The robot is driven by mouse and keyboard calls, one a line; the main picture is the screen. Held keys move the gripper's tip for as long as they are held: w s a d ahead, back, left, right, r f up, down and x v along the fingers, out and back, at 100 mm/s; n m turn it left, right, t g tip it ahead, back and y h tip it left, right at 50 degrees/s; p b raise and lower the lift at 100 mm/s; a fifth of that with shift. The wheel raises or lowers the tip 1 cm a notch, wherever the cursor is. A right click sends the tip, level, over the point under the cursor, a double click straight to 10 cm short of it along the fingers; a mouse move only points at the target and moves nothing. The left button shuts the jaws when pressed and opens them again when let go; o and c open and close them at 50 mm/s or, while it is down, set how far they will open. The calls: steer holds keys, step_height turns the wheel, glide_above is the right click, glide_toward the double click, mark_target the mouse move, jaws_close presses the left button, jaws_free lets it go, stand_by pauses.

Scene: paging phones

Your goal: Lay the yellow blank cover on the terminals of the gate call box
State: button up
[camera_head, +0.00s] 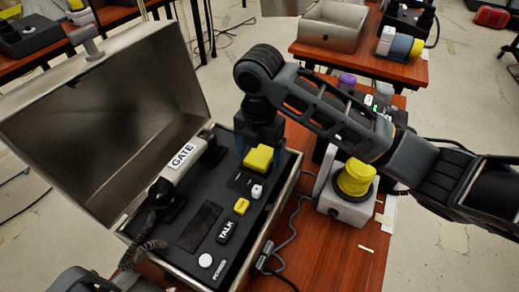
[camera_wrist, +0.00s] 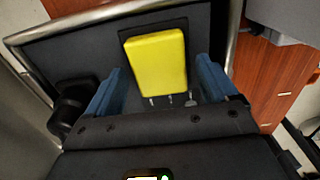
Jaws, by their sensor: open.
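The gate call box (camera_head: 190,235) stands open on the table, its lid tipped back to the left. The yellow blank cover (camera_head: 258,158) lies at the far end of its dark panel. In the wrist view the cover (camera_wrist: 157,62) is on a darker plate, with several small metal terminals (camera_wrist: 170,99) showing just past its near edge. I cannot tell whether it covers other terminals. My gripper (camera_head: 260,146) is over the cover. Its blue fingers are open, one on each side of the cover, with gaps visible, so it does not hold it.
The handset marked GATE (camera_head: 183,155) lies along the left of the panel. A white unit with a yellow round top (camera_head: 355,178) stands to the right.

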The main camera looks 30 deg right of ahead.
mark_target(260, 155)
step_height(260, 155, up, 12)
steer(key=p, duration=0.1)
steer(key=shift+r+p, duration=0.15)
steer(key=shift+p, duration=0.25)
